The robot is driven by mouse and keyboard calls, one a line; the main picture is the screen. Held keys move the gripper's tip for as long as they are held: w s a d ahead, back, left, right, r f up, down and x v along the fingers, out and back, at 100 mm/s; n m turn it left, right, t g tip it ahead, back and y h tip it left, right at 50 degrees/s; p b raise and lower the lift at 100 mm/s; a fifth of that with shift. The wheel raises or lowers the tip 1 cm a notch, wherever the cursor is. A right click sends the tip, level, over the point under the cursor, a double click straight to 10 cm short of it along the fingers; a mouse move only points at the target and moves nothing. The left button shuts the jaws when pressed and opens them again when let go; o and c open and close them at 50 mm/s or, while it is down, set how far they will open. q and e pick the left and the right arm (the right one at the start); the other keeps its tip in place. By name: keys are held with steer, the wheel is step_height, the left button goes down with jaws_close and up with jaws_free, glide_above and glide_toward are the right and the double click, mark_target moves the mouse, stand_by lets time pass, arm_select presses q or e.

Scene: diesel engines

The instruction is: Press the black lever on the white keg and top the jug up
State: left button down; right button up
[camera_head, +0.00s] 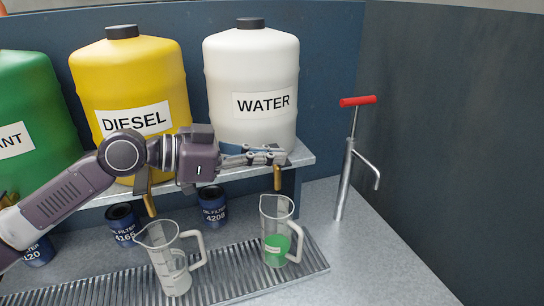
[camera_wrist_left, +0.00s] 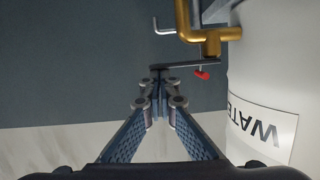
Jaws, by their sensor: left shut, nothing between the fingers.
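The white keg (camera_head: 252,75) labelled WATER stands on the shelf; its side also shows in the left wrist view (camera_wrist_left: 270,80). Its brass tap (camera_head: 277,178) hangs at the shelf edge. In the left wrist view the black lever (camera_wrist_left: 185,66) sticks out from the brass tap (camera_wrist_left: 207,42). My left gripper (camera_head: 270,155) is shut and empty, its fingertips (camera_wrist_left: 160,90) close to the lever's free end; I cannot tell if they touch. A clear jug (camera_head: 277,225) with green liquid in its lower part stands below the tap. My right gripper is not in view.
A second clear jug (camera_head: 170,262) stands on the ribbed drip tray (camera_head: 225,284). Yellow (camera_head: 130,80) and green (camera_head: 35,105) kegs stand left. Oil filters (camera_head: 212,207) sit under the shelf (camera_head: 306,154). A red-handled pump (camera_head: 345,180) stands right. The counter's front right is clear.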

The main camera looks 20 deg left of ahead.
arm_select(q)
step_height(320, 180, down, 2)
steer(key=shift+s+d+f+m+t+b, duration=0.1)
steer(key=shift+m+t+b, duration=0.2)
steer(key=shift+m+b, duration=0.85)
arm_select(e)
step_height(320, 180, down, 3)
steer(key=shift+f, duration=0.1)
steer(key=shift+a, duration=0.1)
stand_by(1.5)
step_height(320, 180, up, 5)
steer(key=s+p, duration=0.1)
steer(key=p, duration=0.4)
arm_select(q)
steer(key=s+a+r+b, duration=0.6)
steer(key=s+a, duration=0.1)
steer(key=shift+r, duration=0.15)
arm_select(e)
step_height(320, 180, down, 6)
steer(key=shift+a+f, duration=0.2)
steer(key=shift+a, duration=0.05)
